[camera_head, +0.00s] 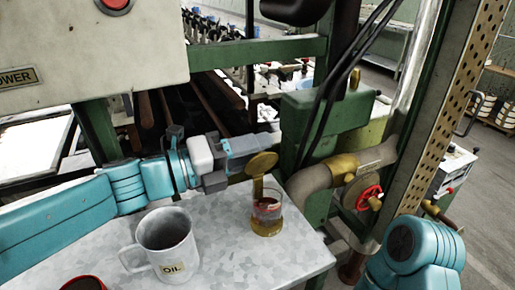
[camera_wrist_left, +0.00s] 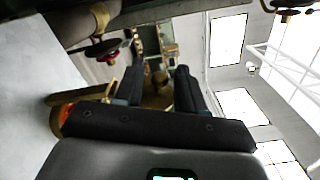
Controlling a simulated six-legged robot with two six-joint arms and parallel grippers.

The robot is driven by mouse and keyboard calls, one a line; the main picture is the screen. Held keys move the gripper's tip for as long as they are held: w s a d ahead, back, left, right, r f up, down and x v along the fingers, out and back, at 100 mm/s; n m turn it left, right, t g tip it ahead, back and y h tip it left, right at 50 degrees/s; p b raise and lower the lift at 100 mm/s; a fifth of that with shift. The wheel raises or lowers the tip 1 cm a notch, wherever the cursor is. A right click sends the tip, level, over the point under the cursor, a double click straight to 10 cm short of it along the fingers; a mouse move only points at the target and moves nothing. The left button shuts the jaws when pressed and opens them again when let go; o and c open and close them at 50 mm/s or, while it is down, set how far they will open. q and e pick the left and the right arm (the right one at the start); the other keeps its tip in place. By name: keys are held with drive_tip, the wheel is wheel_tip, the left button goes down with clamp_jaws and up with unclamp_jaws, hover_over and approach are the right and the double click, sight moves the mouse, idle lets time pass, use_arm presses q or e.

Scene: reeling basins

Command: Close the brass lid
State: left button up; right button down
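The brass lid (camera_head: 262,163) stands raised, roughly upright, above a small glass jar (camera_head: 267,207) that holds amber liquid. The jar stands on the grey mottled tabletop, near its right edge. My left gripper (camera_head: 256,144) is close behind and left of the lid; I cannot tell whether they touch. In the left wrist view its two dark fingers (camera_wrist_left: 159,75) are apart with nothing held between them. A brass edge (camera_wrist_left: 78,95), probably the lid, shows beside the gripper there, partly hidden. My right arm shows at the lower right, but its gripper is out of view.
A white mug marked OIL (camera_head: 167,244) stands left of the jar on the table (camera_head: 222,258). A pipe with brass fittings (camera_head: 341,168) and a red valve wheel (camera_head: 369,197) is to the right. A green machine frame (camera_head: 302,120) stands behind.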

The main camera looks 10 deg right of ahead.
use_arm(q)
drive_tip(key=v, duration=0.6)
drive_tip(key=shift+a, duration=0.35)
